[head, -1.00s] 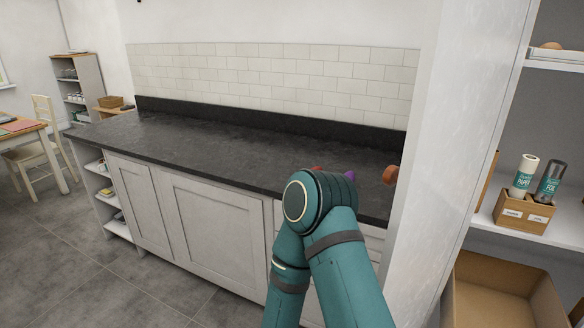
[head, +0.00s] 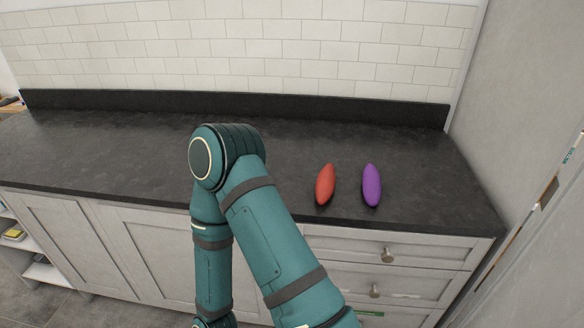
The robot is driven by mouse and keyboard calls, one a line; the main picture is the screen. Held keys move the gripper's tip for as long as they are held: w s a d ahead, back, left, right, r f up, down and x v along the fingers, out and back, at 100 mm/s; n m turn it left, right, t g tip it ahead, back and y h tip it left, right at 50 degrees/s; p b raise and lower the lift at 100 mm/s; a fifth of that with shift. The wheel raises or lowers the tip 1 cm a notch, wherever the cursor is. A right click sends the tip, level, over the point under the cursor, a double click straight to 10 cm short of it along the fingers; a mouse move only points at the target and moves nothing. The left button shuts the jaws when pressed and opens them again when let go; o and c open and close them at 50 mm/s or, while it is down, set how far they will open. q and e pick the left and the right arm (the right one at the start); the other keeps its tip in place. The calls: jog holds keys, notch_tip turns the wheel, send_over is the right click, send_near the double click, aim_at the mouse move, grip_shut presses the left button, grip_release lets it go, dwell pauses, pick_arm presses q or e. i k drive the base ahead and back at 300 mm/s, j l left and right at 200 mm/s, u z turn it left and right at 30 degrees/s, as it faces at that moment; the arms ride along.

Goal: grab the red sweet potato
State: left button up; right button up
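The red sweet potato (head: 325,185) lies on the dark countertop (head: 420,165), near its front edge and to the right of my arm. It is a long, tapered shape pointing roughly front to back. A similar purple one (head: 371,185) lies just to its right, with a small gap between them. One of my teal arms crosses the middle of the view, its bent elbow over the counter. Neither gripper shows in the view. Nothing touches the red sweet potato.
Pale drawers with round knobs (head: 388,254) are below the counter. A dark backsplash ledge (head: 300,107) and a tiled wall (head: 250,40) stand behind. A pale wall (head: 530,110) closes the right side. The counter is clear left of my arm and behind the two vegetables.

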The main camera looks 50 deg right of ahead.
aim_at(325, 187)
jog(key=i+j+z, duration=0.2)
jog(key=i, duration=0.45)
jog(key=i+z, duration=0.2)
jog(key=i, duration=0.45)
jog(key=z, duration=3.25)
